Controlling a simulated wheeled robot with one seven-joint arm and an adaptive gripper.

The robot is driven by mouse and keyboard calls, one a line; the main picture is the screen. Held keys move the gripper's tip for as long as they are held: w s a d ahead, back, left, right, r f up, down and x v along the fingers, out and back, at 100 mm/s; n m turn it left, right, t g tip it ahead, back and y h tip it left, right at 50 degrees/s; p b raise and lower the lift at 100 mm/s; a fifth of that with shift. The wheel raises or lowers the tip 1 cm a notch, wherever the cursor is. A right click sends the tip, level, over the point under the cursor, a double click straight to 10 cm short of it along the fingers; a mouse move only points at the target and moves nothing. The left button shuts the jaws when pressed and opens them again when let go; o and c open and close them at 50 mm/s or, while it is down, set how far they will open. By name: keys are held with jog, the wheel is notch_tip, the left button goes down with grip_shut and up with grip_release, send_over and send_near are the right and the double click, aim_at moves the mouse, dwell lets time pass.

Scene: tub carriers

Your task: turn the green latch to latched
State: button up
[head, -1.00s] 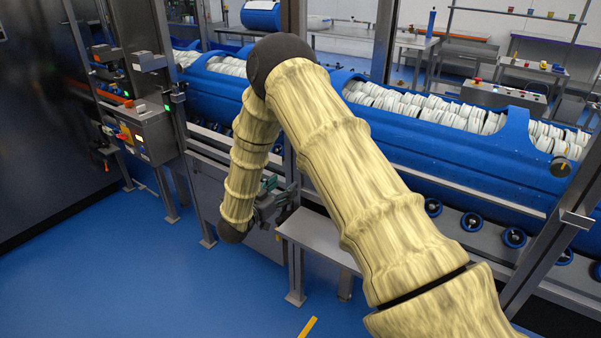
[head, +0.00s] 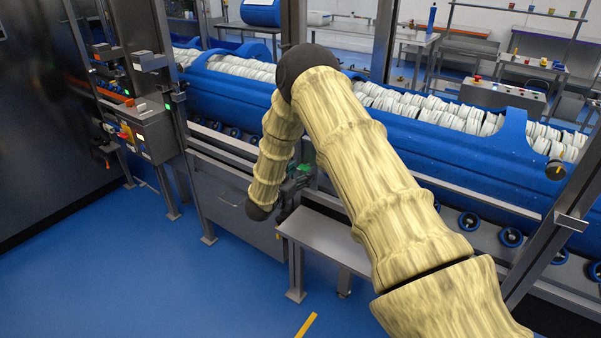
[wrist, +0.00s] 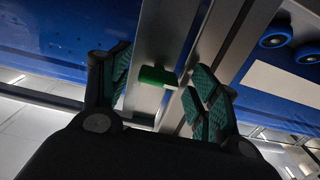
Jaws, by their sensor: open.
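The green latch (wrist: 156,76) shows in the wrist view as a small bright green block on a grey metal post, near the top middle. My gripper (wrist: 160,84) is open, with its green-padded fingers on either side of the latch in that view. I see no contact between the fingers and the latch, and the gap in depth is hard to judge. In the head view my gripper (head: 297,182) is partly hidden behind my arm, close to the metal frame post.
A long blue tub carrier (head: 440,137) filled with white items lies on rollers behind the frame. A grey bench (head: 322,236) stands below my gripper. A control box (head: 150,135) is mounted at the left. The blue floor (head: 200,285) in front is clear.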

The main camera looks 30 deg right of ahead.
jog(key=c, duration=1)
jog(key=shift+f+m+b, duration=0.15)
jog(key=shift+m+b, duration=0.15)
jog(key=shift+b, duration=0.15)
jog(key=m+b, duration=1.7)
jog(key=shift+w+a+b, duration=0.1)
jog(key=shift+w+b, duration=0.05)
jog(key=shift+b, duration=0.15)
jog(key=shift+r, duration=0.2)
